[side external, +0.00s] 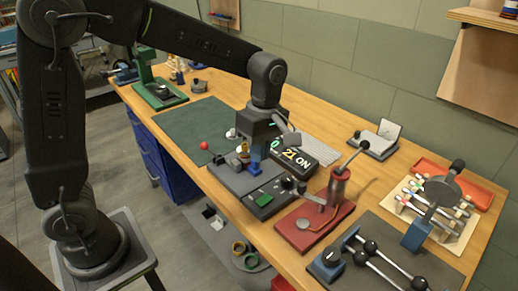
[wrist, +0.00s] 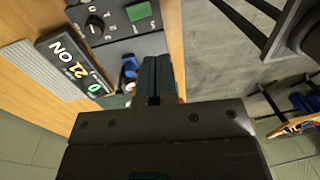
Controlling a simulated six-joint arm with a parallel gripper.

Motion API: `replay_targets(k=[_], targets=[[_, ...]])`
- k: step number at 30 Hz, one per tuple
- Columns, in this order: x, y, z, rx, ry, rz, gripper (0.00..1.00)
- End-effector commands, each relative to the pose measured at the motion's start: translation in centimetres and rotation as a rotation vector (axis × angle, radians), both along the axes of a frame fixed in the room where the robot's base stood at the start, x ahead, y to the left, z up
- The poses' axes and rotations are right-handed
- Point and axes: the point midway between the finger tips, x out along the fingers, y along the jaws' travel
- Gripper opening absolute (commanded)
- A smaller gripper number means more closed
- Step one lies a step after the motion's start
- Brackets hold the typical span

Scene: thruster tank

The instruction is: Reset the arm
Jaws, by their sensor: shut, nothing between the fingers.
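My gripper (wrist: 158,62) is shut and empty, its two dark fingers together in the wrist view. In the side view my arm reaches over the bench from the left, with the wrist bent down above a dark grey control unit (side external: 232,181). The fingertips are hard to make out there against the unit's small blue part (side external: 258,152). The unit carries a green button (side external: 263,200) and a black knob (side external: 288,183); the wrist view also shows the green button (wrist: 139,11) and the knob (wrist: 95,25). Whether the fingers touch anything is unclear.
A black display (side external: 295,157) reading "21 ON" stands behind the unit. A red-based lever stand (side external: 315,226) is to its right, then a rack of coloured-tipped parts (side external: 436,209). A dark green mat (side external: 190,126) lies bare to the left. A wall stands behind the bench.

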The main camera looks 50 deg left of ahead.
Motion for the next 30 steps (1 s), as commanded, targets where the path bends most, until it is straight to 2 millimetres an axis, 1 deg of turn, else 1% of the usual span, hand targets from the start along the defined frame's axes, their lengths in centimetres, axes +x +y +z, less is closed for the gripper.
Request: replay_targets(k=[3,11,14,16,20,24,27,30], targets=[[-0.1,0.0,0.3,0.0,0.0,0.0,0.0],[-0.1,0.0,0.3,0.0,-0.001,-0.002,0.0],[-0.5,0.2,0.8,-0.007,-0.019,-0.04,0.0],[-1.3,0.5,1.7,-0.016,-0.051,-0.116,0.0],[-3.9,1.5,4.1,-0.03,-0.156,-0.364,0.0],[-7.5,2.6,6.1,-0.002,-0.282,-0.702,0.0],[-10.1,3.3,6.8,0.049,-0.36,-0.943,0.0],[-12.3,3.8,7.1,0.119,-0.42,-1.165,0.0]])
